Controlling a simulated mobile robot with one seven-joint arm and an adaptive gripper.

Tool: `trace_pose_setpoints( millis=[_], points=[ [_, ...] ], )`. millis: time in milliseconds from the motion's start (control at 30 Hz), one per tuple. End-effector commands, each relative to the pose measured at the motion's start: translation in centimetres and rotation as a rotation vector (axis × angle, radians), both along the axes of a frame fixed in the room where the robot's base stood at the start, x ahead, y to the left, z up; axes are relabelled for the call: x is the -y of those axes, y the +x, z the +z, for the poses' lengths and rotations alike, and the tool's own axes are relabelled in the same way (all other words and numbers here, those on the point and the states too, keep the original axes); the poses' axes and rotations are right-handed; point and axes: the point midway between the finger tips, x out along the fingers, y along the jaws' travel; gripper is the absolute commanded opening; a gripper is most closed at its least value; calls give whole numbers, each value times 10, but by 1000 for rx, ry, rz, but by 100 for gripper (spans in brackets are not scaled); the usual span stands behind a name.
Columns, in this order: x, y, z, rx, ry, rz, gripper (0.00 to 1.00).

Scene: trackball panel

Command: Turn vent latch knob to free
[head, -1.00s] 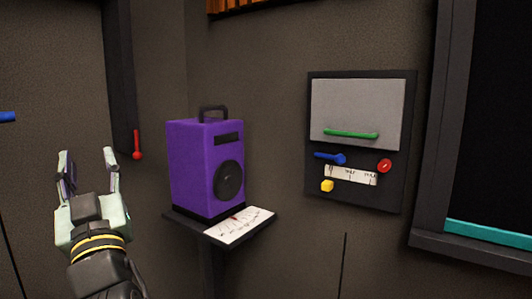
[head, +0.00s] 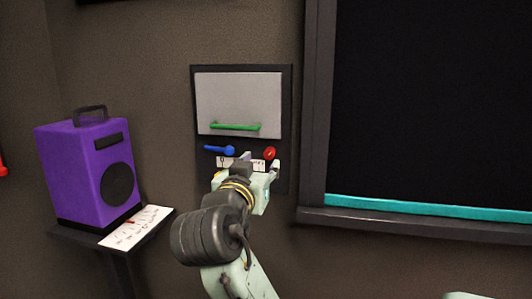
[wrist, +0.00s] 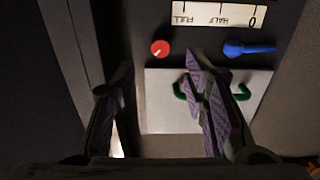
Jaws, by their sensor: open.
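The wall panel (head: 285,110) has a round red knob (head: 269,153) at its right, below the grey door. I take this as the vent latch knob; no name on it is readable. In the wrist view, which is upside down, the red knob (wrist: 160,49) bears a short pale mark. My gripper (head: 260,164) is in front of the lower panel. In the wrist view my gripper (wrist: 159,70) is open and empty, and the knob appears just beyond the gap between the fingertips. I see no contact with it.
A blue lever (head: 220,149) sits left of the knob, above a white scale (wrist: 215,14) marked 0, HALF, FULL. The grey door (head: 238,98) has a green handle (head: 236,126). A purple speaker (head: 85,170) stands on a shelf at left. A dark framed window (head: 430,100) is at right.

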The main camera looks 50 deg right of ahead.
Motion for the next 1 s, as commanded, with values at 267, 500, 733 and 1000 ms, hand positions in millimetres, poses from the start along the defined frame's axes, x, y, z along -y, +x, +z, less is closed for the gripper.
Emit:
trace_pose_setpoints(
  millis=[267,500,733,1000],
  points=[
    [45,23,2,-2,1,0,41],
    [59,31,1,1,-2,2,41],
    [60,32,0,2,-1,3,41],
    [60,32,0,2,-1,3,25]
  ],
)
